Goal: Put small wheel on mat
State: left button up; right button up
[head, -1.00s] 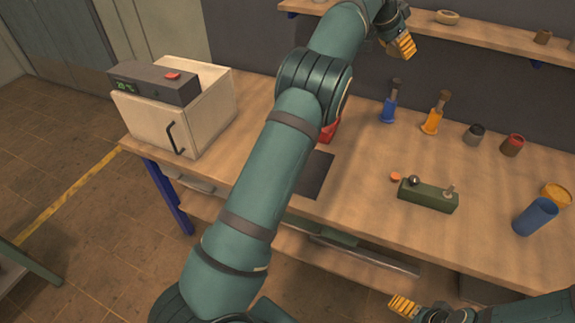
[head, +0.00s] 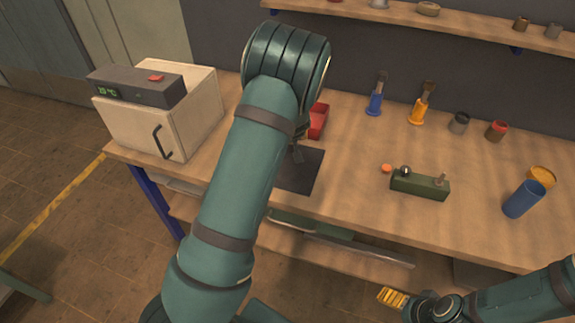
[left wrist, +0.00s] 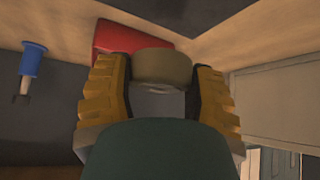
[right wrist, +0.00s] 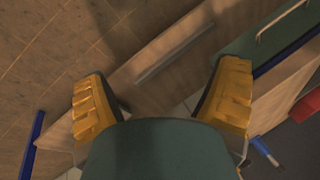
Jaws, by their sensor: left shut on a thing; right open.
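The small wheel (left wrist: 163,66) is a tan-beige round piece between the yellow-padded fingers of my left gripper (left wrist: 160,82) in the left wrist view. My left gripper is shut on it. In the head view my left arm hides the wheel and most of that gripper. The dark mat (head: 303,172) lies on the bench, partly behind my left arm; a dark surface that looks like it (left wrist: 180,10) shows at the top of the left wrist view. My right gripper (head: 392,297) is open and empty, off the bench's front edge.
A red bin (head: 319,121) stands just behind the mat. A white box with a handle (head: 160,125) is at the left. A shelf (head: 470,25) runs along the wall.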

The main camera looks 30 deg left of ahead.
pick_arm(q)
jog(key=f+b, duration=0.1)
jog(key=f, duration=0.1)
jog(key=s+f, duration=0.1)
jog(key=f, duration=0.1)
jog(key=f+b, duration=0.1)
jog(key=f, duration=0.1)
jog(key=shift+s+a+f+b, duration=0.1)
jog(key=shift+s+a+b, duration=0.05)
jog(key=shift+a+b, duration=0.15)
jog(key=shift+d+f+b, duration=0.1)
jog(key=shift+f+b, duration=0.7)
jog(key=shift+f, duration=1.35)
jog(key=shift+f, duration=0.2)
jog(key=o, duration=1.2)
jog(key=shift+o, duration=0.4)
jog(key=shift+r, duration=0.1)
